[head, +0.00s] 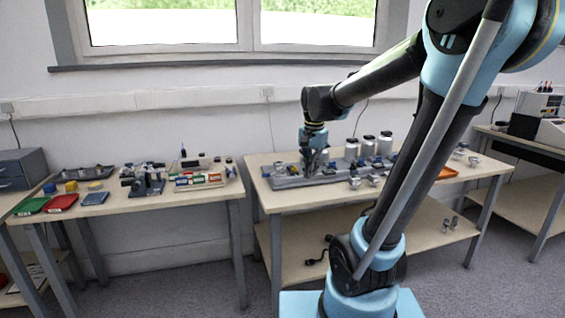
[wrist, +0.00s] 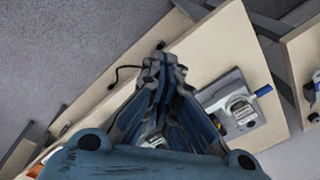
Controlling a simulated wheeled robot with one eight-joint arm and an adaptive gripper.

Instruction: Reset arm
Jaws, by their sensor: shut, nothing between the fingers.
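My arm rises from its base at the lower right of the head view and bends over the middle table (head: 290,203). My gripper (head: 312,170) points down above the left part of that table, close to a grey tray (head: 290,182). In the wrist view my gripper (wrist: 163,62) is shut, with its fingertips together and nothing between them. The grey tray with a device on it also shows right of the fingers in the wrist view (wrist: 222,92). I cannot tell whether the fingertips touch anything.
Several silver bottles with black lids (head: 368,147) stand right of my gripper, with small metal parts (head: 374,181) in front. An orange tray (head: 446,172) lies farther right. The left table (head: 130,203) holds trays and tools. A gap separates the two tables.

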